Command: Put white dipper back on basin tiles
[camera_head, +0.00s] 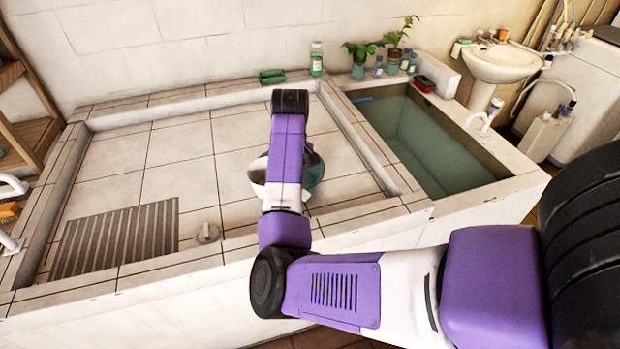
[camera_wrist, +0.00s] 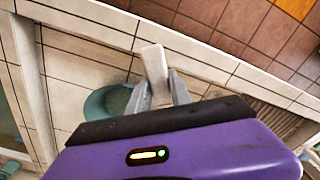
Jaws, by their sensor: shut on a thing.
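My gripper (camera_wrist: 160,84) is shut on a pale, bar-shaped piece in the wrist view, which looks like the handle of the white dipper (camera_wrist: 154,62). The rest of the dipper is hidden or cannot be made out. The basin tiles (camera_head: 180,165) are a pale, low-walled tiled floor. My gripper is over their front right part. A teal round basin (camera_wrist: 94,108) sits on the tiles beside the held piece in the wrist view; it also shows partly behind my arm in the head view (camera_head: 313,168).
A slatted grate (camera_head: 115,240) and a small drain piece (camera_head: 208,234) lie at the tiles' front left. A water-filled trough (camera_head: 430,145) is on the right. A green bottle (camera_head: 316,60) and potted plants (camera_head: 360,58) stand on the back ledge.

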